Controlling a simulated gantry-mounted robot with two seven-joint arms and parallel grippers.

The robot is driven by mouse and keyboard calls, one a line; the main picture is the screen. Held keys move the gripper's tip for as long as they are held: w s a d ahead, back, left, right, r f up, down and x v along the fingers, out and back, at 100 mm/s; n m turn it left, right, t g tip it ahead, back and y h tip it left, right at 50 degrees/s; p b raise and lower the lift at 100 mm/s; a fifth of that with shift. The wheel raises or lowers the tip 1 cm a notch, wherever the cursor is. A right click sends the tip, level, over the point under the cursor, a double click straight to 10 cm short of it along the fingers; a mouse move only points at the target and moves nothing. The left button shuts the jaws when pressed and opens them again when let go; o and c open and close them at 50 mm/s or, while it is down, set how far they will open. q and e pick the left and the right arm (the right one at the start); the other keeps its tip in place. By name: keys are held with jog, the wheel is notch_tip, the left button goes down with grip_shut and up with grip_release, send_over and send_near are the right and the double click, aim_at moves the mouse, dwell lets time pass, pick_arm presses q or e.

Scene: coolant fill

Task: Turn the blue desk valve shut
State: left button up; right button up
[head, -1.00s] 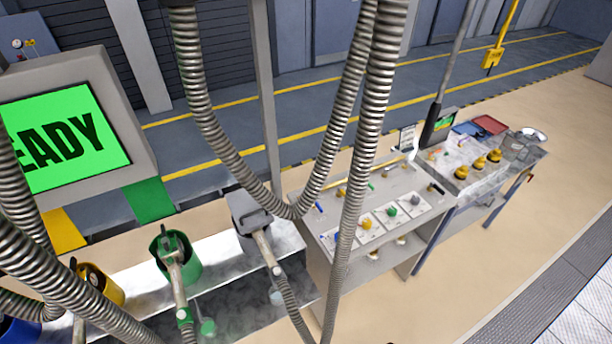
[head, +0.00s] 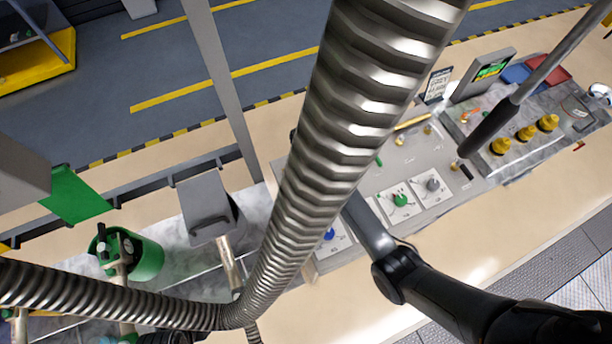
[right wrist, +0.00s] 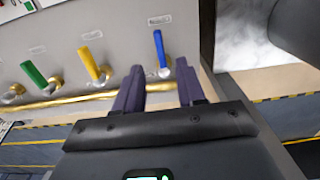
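The blue valve lever (right wrist: 159,48) stands out from the grey desk panel in the right wrist view, upright in the picture, with a brass fitting at its lower end. My right gripper (right wrist: 160,68) is open, its two dark fingers on either side of the lever's lower end in the picture. I cannot tell whether they touch it. In the head view my right arm reaches over the desk (head: 345,262) from the lower right. A thick metal hose hides the blue lever and the right gripper there. My left gripper is not in view.
A yellow lever (right wrist: 91,63) and a green lever (right wrist: 34,74) sit left of the blue one, along a brass pipe (right wrist: 75,98). The ribbed hose (head: 345,110) crosses the head view. Blue (head: 329,234), green (head: 400,199) and grey (head: 432,185) knobs line the desk.

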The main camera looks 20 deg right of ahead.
aim_at(306, 186)
jog(key=f, duration=0.3)
jog(key=w+f, duration=0.1)
jog(key=f, duration=0.5)
jog(key=shift+w+d+f, duration=0.1)
jog(key=shift+w+f, duration=0.05)
jog(key=shift+f, duration=0.1)
grip_shut()
